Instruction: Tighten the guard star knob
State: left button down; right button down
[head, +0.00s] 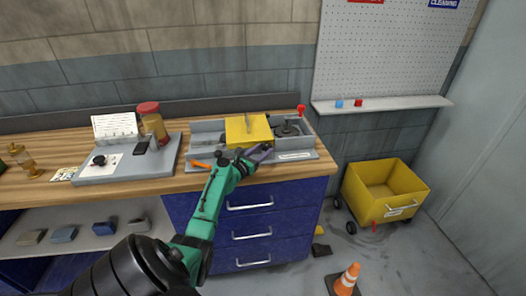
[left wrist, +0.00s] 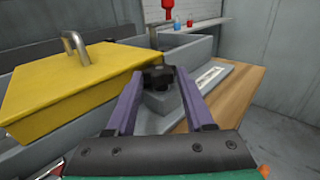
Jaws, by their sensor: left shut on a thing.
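The guard star knob (left wrist: 158,78) is a dark lobed knob on a grey block, in the middle of the left wrist view. My left gripper (left wrist: 160,90) has its two purple fingers on either side of the knob, shut on it. In the head view my left gripper (head: 257,153) is at the front of the grey machine, and the knob is hidden there. The yellow guard (left wrist: 85,85) lies over the machine left of the knob; it also shows in the head view (head: 248,130). My right gripper is not in view.
The grey machine (head: 205,140) stands on the wooden bench, with a red knob (head: 301,108) at its back right. An orange item (head: 201,165) lies at its front left. A grey board (head: 105,175) sits further left. A yellow cart (head: 385,188) and a cone (head: 347,279) are on the floor.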

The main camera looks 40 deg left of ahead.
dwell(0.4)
pick_arm(q)
jog(key=shift+c, duration=1.4)
grip_release()
jog(key=shift+d+r, duration=0.1)
jog(key=shift+r, duration=0.1)
